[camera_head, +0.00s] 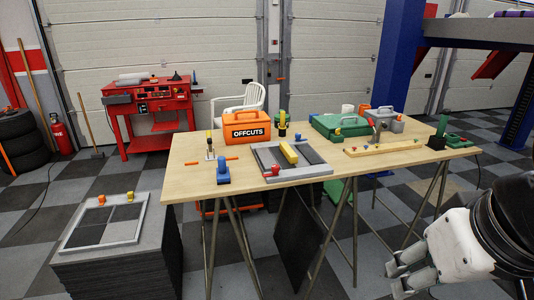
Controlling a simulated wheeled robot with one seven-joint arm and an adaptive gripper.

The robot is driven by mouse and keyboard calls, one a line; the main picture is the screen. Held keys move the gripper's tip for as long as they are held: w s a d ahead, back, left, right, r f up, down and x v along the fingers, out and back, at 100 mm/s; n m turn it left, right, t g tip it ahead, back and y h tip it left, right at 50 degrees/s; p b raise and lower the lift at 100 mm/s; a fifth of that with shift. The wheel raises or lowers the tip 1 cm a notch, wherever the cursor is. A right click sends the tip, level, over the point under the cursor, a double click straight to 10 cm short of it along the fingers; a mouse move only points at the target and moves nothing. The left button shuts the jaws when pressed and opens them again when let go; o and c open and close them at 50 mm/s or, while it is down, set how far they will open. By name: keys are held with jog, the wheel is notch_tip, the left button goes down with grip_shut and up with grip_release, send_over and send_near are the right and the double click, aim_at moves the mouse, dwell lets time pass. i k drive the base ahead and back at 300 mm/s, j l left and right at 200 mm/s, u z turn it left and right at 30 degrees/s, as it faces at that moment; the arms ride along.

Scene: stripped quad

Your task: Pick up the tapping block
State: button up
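A worktable (190,180) with a light wooden top stands in the middle. I cannot tell for certain which thing is the tapping block. A blue block with an upright knob (222,174) stands near the table's front edge, left of the middle. A long yellow block (288,152) lies across a grey frame with dark panels (304,173). My gripper (400,277) is at the lower right, in front of and below the table's right end. Its fingers look apart and hold nothing, far from both blocks.
An orange OFFCUTS box (246,128), a green case (338,125) and a wooden bar (384,147) share the table. A stack of dark tiles (112,262) stands front left. Trestle legs stand below.

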aim_at(222, 177)
jog(key=i+j+u, duration=0.1)
jog(key=u, duration=0.35)
jog(key=i+u, duration=0.4)
jog(key=i+j+u, duration=0.15)
jog(key=u, duration=0.2)
jog(key=i+u, duration=0.4)
jog(key=i+j+z, duration=0.1)
jog(key=i+z, duration=0.15)
jog(key=i+j+z, duration=0.1)
jog(key=i+z, duration=0.35)
jog(key=z, duration=0.25)
jog(key=i+j+z, duration=0.1)
jog(key=z, duration=0.25)
jog(key=i+j+z, duration=0.1)
jog(key=z, duration=0.3)
jog(key=i+j, duration=0.05)
